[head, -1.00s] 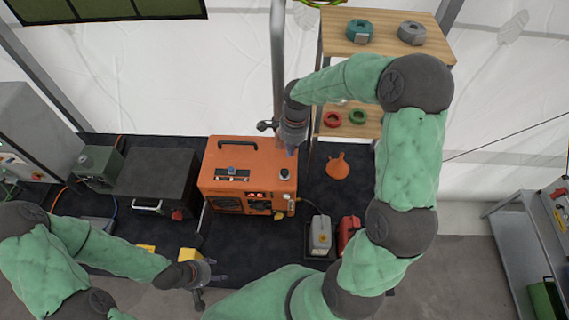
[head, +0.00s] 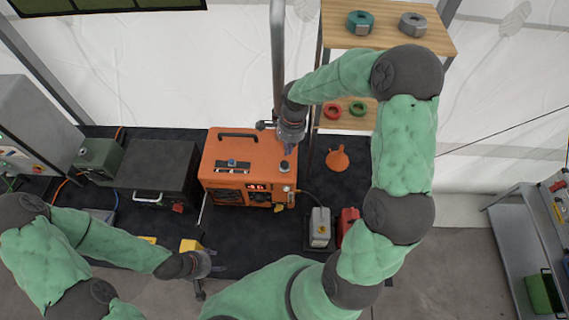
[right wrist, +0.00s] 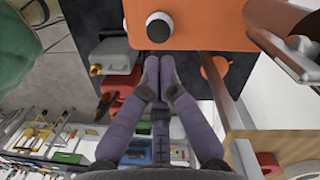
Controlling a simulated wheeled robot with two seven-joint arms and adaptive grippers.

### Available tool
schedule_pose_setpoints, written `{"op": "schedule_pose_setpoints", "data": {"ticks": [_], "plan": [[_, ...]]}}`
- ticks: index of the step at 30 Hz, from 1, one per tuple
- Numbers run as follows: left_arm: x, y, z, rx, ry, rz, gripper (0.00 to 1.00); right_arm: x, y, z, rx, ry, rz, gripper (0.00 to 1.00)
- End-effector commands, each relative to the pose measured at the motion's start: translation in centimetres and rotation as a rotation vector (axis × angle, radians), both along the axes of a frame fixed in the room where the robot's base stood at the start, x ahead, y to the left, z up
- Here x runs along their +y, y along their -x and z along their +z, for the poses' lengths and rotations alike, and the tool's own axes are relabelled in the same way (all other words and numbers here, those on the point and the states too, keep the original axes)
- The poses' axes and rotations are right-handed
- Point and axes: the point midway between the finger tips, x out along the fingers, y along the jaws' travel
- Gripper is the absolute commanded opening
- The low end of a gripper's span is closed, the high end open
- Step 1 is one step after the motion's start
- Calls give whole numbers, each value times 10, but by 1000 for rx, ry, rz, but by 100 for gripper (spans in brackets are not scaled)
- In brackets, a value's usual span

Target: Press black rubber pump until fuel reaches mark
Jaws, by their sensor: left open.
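The orange generator (head: 262,162) stands on the dark mat. The black rubber pump (head: 285,166) is a small dark knob on a pale base at the right of its top. It also shows in the right wrist view (right wrist: 158,30). My right gripper (head: 288,151) is just behind and above the pump in the head view. In the right wrist view its fingertips (right wrist: 159,62) are together with nothing between them, close to the pump; contact cannot be told. My left gripper (head: 208,278) is open and empty, low in front of the generator. The fuel level and its mark cannot be made out.
A metal pole (head: 277,60) rises behind the generator. A wooden shelf (head: 385,40) stands behind right. An orange funnel (head: 338,158), a grey can (head: 319,228) and a red can (head: 347,222) are to the right. A dark box (head: 158,175) is at left.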

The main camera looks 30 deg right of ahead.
Motion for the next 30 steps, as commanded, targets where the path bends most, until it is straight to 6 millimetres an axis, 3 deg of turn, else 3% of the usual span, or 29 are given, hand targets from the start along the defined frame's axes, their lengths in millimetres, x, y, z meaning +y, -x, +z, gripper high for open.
{"op": "schedule_pose_setpoints", "data": {"ticks": [6, 12, 25, 30], "plan": [[0, 0, -16, 0, 0, 0, 60, 3, 0, -30, 2, -1, 0, 0], [0, 0, -23, 0, 0, 0, 60, 4, 0, -47, 0, 0, 0, 0], [0, 0, -24, 0, 0, 0, 60, 5, 0, -50, -1, 0, 0, 0], [0, 0, -34, 0, 0, 0, 60, 5, 0, -60, -1, 0, 0, 0]]}}
